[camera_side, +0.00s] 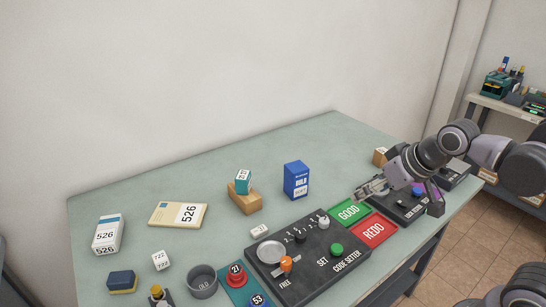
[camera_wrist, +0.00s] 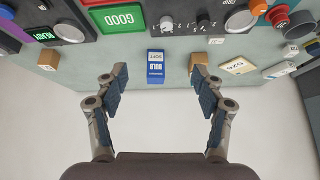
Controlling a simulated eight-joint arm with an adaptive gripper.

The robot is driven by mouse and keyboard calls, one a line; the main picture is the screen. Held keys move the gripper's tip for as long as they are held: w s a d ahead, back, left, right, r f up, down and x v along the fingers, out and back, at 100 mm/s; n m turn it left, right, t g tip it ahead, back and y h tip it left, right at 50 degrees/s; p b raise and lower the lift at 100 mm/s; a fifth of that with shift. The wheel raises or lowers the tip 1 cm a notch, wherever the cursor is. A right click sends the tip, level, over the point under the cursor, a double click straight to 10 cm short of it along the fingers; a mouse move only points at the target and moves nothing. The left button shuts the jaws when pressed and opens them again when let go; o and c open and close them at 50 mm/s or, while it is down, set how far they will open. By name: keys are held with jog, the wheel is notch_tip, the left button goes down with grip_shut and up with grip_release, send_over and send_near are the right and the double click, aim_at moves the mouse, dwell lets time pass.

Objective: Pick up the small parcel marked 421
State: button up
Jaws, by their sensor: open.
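No label clearly reads 421. A small teal cube (camera_side: 243,181) with a white label stands on a tan block (camera_side: 245,198) left of the blue box; its digits are partly legible, ending in 21 or similar. Another small tan block (camera_side: 380,156) with a white label, unreadable here, stands beyond my gripper; it also shows at the left of the wrist view (camera_wrist: 48,59). My gripper (camera_side: 370,188) is open and empty, above the green GOOD tile's far side. In the wrist view its fingers (camera_wrist: 158,85) are spread wide, with the blue box seen between them.
The blue box (camera_side: 296,180) stands upright mid-table. The code setter panel (camera_side: 310,262), GOOD tile (camera_side: 349,212) and REDO tile (camera_side: 373,232) lie in front. White parcel 526 (camera_side: 107,236), a flat cream parcel (camera_side: 165,214), small cube 722 (camera_side: 161,260) and a grey cup (camera_side: 202,281) are left.

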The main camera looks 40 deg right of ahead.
jog(key=w+d+r+m+g+h, duration=0.2)
jog(key=w+d+r+m, duration=0.3)
jog(key=w+d, duration=0.4)
jog(key=m+g+h, duration=0.2)
jog(key=m+g, duration=0.4)
jog(key=m, duration=0.8)
send_over(381, 151)
jog(key=a, duration=0.4)
notch_tip(381, 151, down, 15)
jog(key=x, duration=0.3)
jog(key=w+x, duration=0.1)
jog(key=x, duration=0.1)
jog(key=shift+d, duration=0.25)
jog(key=shift+d+x, duration=0.15)
jog(key=shift+x, duration=1.15)
jog(key=shift+d+x, duration=0.2)
jog(key=shift+x, duration=1.15)
jog(key=shift+r, duration=0.2)
jog(key=shift+c, duration=0.3)
jog(key=c, duration=1.3)
